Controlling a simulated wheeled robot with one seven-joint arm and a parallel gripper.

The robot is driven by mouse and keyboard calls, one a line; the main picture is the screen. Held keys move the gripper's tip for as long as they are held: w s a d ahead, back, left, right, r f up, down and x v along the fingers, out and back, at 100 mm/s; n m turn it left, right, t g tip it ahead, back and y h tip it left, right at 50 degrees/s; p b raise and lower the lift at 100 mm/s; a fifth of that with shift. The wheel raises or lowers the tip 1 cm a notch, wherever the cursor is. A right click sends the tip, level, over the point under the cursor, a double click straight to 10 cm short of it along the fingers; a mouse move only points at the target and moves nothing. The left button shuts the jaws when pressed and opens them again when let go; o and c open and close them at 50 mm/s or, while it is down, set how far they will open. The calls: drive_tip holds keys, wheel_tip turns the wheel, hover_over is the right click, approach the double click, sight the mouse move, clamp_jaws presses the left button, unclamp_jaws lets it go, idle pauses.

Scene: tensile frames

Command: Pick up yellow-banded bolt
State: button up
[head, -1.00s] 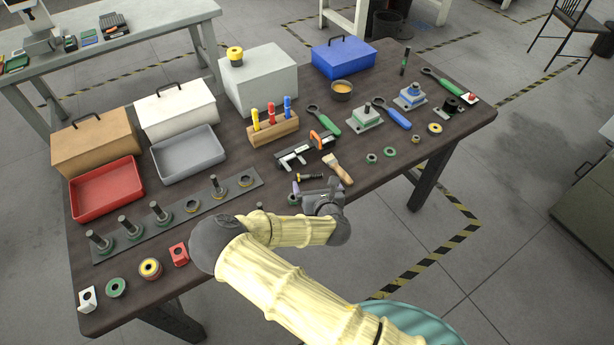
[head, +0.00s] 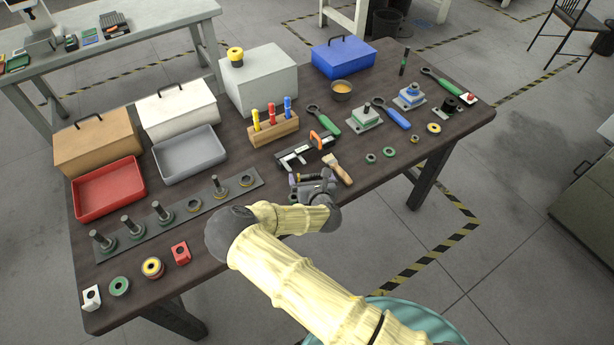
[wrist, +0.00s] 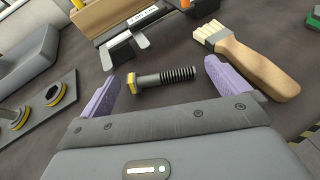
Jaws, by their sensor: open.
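The yellow-banded bolt (wrist: 162,79) lies on its side on the dark table in the wrist view. Its head with the yellow band is at the left and its dark threaded shank points right. My gripper (wrist: 165,85) is open, with one purple finger on each side of the bolt, near the head end and near the thread end. I see no contact between fingers and bolt.
A brush (wrist: 250,65) lies close to the right finger. A dark plate with upright bolts (head: 180,215) is to the left. A red tray (head: 108,190) stands farther left.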

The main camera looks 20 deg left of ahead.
drive_tip(key=c, duration=1.2)
drive_tip(key=shift+r, duration=0.1)
wheel_tip(320, 180, up, 10)
drive_tip(key=shift+f+b, duration=0.1)
drive_tip(key=shift+b, duration=0.55)
drive_tip(key=d+f+m+h, duration=0.1)
drive_tip(key=d, duration=0.4)
drive_tip(key=w+d+f+m+h, duration=0.1)
drive_tip(key=d, duration=0.4)
drive_tip(key=w+d+f+t, duration=0.1)
drive_tip(key=d, duration=0.4)
drive_tip(key=shift+w+d+f+m+h, duration=0.1)
drive_tip(key=shift+w+f+m+h, duration=0.05)
drive_tip(key=shift+f+m+h, duration=0.25)
drive_tip(key=s+d+m+h, duration=0.1)
drive_tip(key=d, duration=0.5)
drive_tip(key=s+d+f+m+h, duration=0.1)
drive_tip(key=d, duration=0.5)
drive_tip(key=s+d+f+m+h, duration=0.1)
drive_tip(key=d+h, duration=0.1)
drive_tip(key=d, duration=0.4)
drive_tip(key=shift+s+d+f+t, duration=0.25)
drive_tip(key=shift+s+t, duration=0.05)
drive_tip(key=shift+t, duration=0.1)
